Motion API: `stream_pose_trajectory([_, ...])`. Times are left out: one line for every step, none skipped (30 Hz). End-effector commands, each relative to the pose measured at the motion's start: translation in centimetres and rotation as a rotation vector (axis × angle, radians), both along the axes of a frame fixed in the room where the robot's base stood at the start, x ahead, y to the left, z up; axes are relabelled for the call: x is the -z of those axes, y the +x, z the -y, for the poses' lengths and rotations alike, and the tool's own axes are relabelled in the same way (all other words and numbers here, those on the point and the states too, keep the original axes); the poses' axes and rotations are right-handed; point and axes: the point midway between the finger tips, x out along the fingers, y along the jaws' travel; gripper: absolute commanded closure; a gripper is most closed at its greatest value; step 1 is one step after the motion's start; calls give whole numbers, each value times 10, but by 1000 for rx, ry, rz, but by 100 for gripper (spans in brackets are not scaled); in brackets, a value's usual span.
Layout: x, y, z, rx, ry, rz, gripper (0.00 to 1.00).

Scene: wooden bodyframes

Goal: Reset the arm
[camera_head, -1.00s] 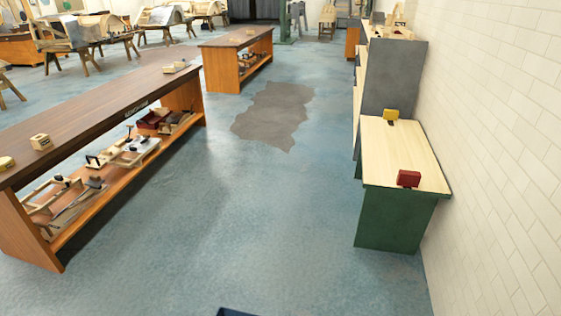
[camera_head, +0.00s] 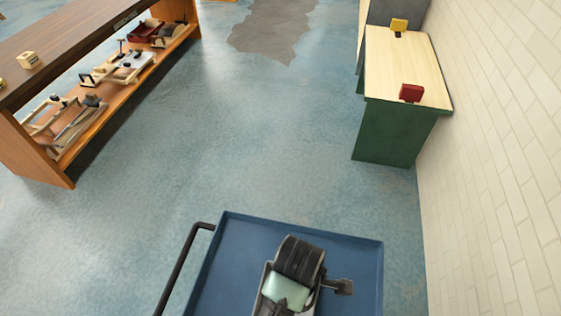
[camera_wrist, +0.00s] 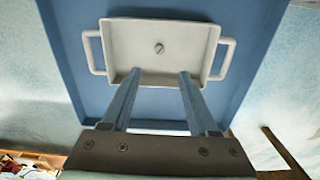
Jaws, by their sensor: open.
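My gripper (camera_wrist: 160,73) shows in the wrist view with its two bluish fingers apart and nothing between them. Its fingertips overlap the picture of a whitish tray with two side handles (camera_wrist: 118,40); I cannot tell how far above it they are. A small round screw-like thing (camera_wrist: 159,48) shows at the tray's middle. The tray lies on a blue surface (camera_wrist: 65,40). In the head view, a dark ribbed form with a pale green part, likely my arm's end, is over the blue tray top (camera_head: 235,262); my fingers are hidden there.
A black handle bar (camera_head: 182,265) is at the blue top's left. A green bench (camera_head: 395,130) with a red block (camera_head: 411,92) and a yellow block (camera_head: 399,25) stands right, by the white brick wall (camera_head: 500,150). A wooden bench (camera_head: 45,165) with tools stands left. Open floor lies between.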

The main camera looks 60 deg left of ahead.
Motion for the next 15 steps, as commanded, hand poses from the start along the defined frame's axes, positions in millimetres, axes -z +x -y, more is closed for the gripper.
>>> stream_pose_trajectory([-7, 1, -1, -1, 2, 3, 40])
stream_pose_trajectory([-11, 1, -1, -1, 2, 3, 40])
stream_pose_trajectory([-15, 1, -1, -1, 2, 3, 40])
stream_pose_trajectory([-17, 1, -1, -1, 1, 1, 40])
stream_pose_trajectory([-19, 1, -1, -1, 1, 1, 40])
stream_pose_trajectory([-21, 1, -1, -1, 1, 1, 40])
stream_pose_trajectory([-22, 0, -1, -1, 1, 1, 40])
stream_pose_trajectory([-22, 0, -1, -1, 1, 1, 40])
stream_pose_trajectory([-23, 0, -1, -1, 1, 1, 40])
stream_pose_trajectory([-23, 0, -1, -1, 1, 1, 40])
stream_pose_trajectory([-23, 0, 0, -1, 1, 1, 40])
stream_pose_trajectory([-23, 0, 0, -1, 0, 0, 40])
stream_pose_trajectory([-23, 0, 0, -1, 0, 0, 40])
stream_pose_trajectory([-23, 0, 0, -1, 0, 0, 40])
stream_pose_trajectory([-23, 0, 0, -1, 0, 0, 40])
